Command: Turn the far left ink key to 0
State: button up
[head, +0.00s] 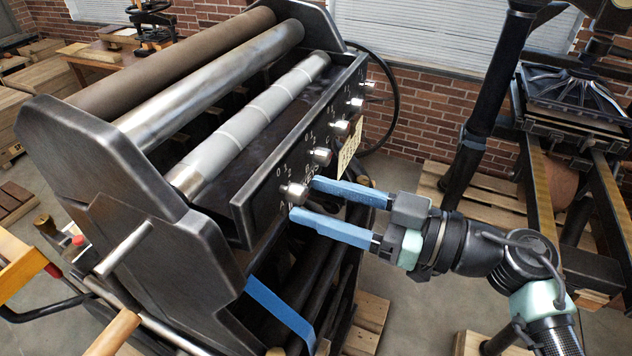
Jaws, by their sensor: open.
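The far left ink key (293,194) is a silver knob at the near left end of a dark panel (262,184) on the press. Small white marks, among them 0, stand around it; the knob's exact setting is too small to read. Several more knobs run up the panel to the right, the nearest being the second key (321,157). My gripper (302,199) has two blue fingers, parted, with their tips close to the far left key, one above and one below on its right side. I cannot tell whether they touch it.
The press has long rollers (205,93) behind the panel and a dark side frame (120,180) at left. A tan tag (350,150) hangs on the panel. A blue strap (280,312) runs below. Another press (575,100) stands at right, with floor between.

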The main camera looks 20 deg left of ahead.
jog(key=shift+a, duration=0.6)
grip_shut()
